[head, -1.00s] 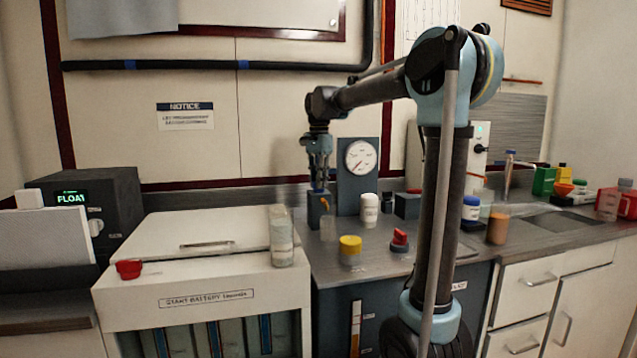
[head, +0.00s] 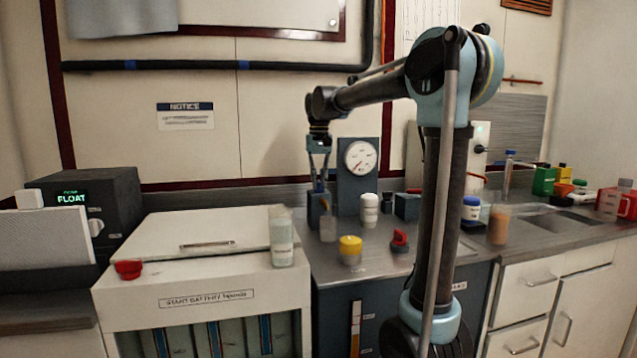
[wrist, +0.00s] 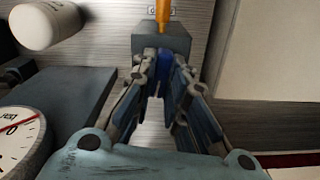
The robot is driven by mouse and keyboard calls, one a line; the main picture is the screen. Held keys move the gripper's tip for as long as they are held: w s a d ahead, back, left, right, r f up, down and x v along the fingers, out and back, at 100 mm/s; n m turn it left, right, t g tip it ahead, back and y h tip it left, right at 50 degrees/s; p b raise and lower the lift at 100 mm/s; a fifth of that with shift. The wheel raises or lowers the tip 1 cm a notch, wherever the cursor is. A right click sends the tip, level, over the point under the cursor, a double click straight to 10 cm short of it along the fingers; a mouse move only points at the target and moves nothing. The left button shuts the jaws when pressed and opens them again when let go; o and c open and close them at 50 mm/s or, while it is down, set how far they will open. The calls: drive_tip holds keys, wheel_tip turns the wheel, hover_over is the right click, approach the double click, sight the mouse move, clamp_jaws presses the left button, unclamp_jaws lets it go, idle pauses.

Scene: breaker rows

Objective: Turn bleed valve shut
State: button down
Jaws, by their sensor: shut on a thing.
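The bleed valve is on a small dark block (head: 314,208) on the counter, left of the gauge panel. In the wrist view, its blue part (wrist: 166,68) lies between my fingertips at the near side of the grey block (wrist: 146,42). An orange bar (wrist: 163,12) extends past the block's far side; I cannot tell if it is joined to the blue part. My gripper (head: 319,185) points down from above and is shut on the blue part; it also shows in the wrist view (wrist: 164,72). The fingers hide much of the blue part.
The gauge panel (head: 346,195) stands close on the right with a white round dial (head: 361,157). A white bottle (head: 369,211), a clear jar (head: 328,229), a yellow-capped jar (head: 350,252) and a red knob (head: 400,240) stand near. A tall clear container (head: 282,240) is at the left.

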sight(319, 181)
drive_tip(key=shift+n, duration=1)
drive_tip(key=c, duration=1.6)
unclamp_jaws()
drive_tip(key=shift+r, duration=0.1)
wheel_tip(319, 181, up, 12)
